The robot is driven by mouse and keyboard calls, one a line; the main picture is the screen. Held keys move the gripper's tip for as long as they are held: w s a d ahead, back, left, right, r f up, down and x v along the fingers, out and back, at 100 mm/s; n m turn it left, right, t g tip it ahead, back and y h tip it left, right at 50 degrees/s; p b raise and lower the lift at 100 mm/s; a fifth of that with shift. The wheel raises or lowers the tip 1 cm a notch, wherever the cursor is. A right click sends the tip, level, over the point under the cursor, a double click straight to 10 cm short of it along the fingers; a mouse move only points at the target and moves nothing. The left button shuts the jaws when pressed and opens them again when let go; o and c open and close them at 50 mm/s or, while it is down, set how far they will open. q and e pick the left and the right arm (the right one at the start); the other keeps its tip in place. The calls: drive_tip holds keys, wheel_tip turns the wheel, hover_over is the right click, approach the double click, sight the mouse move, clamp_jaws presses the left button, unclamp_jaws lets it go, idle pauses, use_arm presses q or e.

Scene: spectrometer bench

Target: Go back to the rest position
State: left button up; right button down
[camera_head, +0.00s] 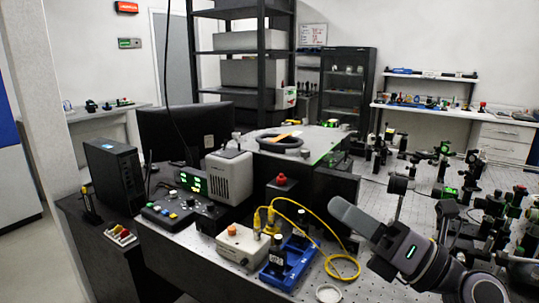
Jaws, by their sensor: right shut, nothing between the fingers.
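My right gripper (340,207) shows at the right of centre in the head view, its arm coming in from the lower right. Its grey fingers are together and point up and to the left, with nothing seen between them. It appears over the bench (205,262), just right of a blue tray (287,268) and a yellow cable (345,267). I cannot tell its exact height above the bench. My left gripper is not in view.
A beige box (241,243), a grey instrument (229,176) and a control box with knobs (183,215) stand left of the gripper. A red button (281,180) stands behind the tray. Several optical mounts (441,165) crowd the right side. A white ring (328,293) lies at the front.

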drive_tip(key=d+f+m+t+h, duration=0.35)
drive_tip(key=m+h, duration=0.35)
drive_tip(key=m, duration=0.4)
drive_tip(key=d+f+m+t+h, duration=0.2)
drive_tip(key=d+m+t+h, duration=0.35)
drive_tip(key=m, duration=0.55)
drive_tip(key=s+d+f+m+g+h, duration=0.2)
drive_tip(key=f+m+g+h, duration=0.1)
drive_tip(key=f+m, duration=0.3)
drive_tip(key=s+d+f+m+g+h, duration=0.2)
drive_tip(key=d+f+m+g+h, duration=0.15)
drive_tip(key=f, duration=0.35)
drive_tip(key=s+a+f+m+g+y, duration=0.1)
drive_tip(key=s+f+m+g, duration=0.2)
drive_tip(key=s+f+g, duration=0.45)
drive_tip(key=s+a+f+m+g+y, duration=0.15)
drive_tip(key=s+f+g, duration=0.25)
drive_tip(key=s+f, duration=0.65)
use_arm(q)
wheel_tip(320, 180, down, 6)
drive_tip(key=b, duration=0.4)
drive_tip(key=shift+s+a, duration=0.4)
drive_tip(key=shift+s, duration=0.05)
use_arm(e)
drive_tip(key=w+a+f+t+y, duration=0.1)
drive_tip(key=w+a+f+t, duration=0.2)
drive_tip(key=f+t, duration=0.3)
wheel_tip(320, 180, down, 5)
drive_tip(key=shift+w+t, duration=0.4)
drive_tip(key=shift+w, duration=0.25)
